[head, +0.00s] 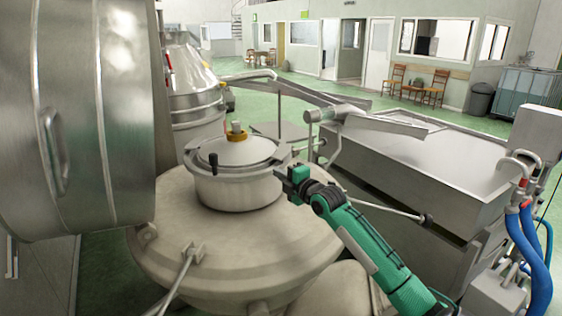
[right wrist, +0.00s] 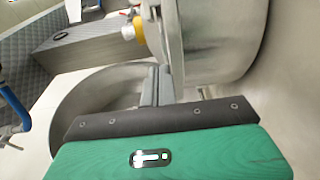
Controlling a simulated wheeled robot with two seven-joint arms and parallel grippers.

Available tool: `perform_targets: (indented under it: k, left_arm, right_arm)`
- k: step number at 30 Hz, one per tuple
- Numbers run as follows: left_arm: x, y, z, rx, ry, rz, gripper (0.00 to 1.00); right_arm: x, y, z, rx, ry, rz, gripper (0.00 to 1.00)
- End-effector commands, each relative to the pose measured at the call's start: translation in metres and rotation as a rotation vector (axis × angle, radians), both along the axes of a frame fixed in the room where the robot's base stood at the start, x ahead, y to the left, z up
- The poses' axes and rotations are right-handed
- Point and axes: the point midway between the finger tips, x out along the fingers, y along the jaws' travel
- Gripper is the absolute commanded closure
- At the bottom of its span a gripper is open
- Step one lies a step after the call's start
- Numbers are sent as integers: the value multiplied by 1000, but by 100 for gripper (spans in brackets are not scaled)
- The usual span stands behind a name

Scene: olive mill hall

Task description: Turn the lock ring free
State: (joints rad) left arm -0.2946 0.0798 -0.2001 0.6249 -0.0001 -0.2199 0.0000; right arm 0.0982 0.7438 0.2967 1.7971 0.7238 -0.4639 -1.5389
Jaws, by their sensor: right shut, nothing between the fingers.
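A round steel pot-shaped hatch (head: 237,190) with a pale lid (head: 240,152) stands on top of the wide tank. A yellow-orange ring (head: 236,136) sits around a short grey post on the lid; it also shows in the right wrist view (right wrist: 132,29). I cannot tell for sure whether this is the lock ring. A lever with an upright black knob (head: 213,160) is at the lid's front left. My right gripper (head: 283,172) is at the right side of the hatch, below the lid's rim. Its fingers (right wrist: 157,72) are shut and empty; contact with the hatch is unclear. My left gripper is out of view.
The wide tank top (head: 170,240) surrounds the hatch. A large steel drum (head: 75,120) closes off the left. A steel trough (head: 430,170) and blue hoses (head: 530,250) are at right. A thin rod (head: 385,207) passes behind my right arm.

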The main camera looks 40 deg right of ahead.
Motion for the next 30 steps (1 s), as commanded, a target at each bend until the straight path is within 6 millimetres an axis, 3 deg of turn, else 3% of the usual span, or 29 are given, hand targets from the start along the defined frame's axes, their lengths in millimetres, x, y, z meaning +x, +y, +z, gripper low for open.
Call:
perform_targets:
  k: [7,16,30]
  left_arm:
    - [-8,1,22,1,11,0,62]
    - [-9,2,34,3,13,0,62]
    - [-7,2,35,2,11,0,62]
  right_arm:
    - [39,-2,5,3,-1,1,100]
    - [41,-36,1,-1,2,0,100]
    - [41,-42,0,0,0,1,100]
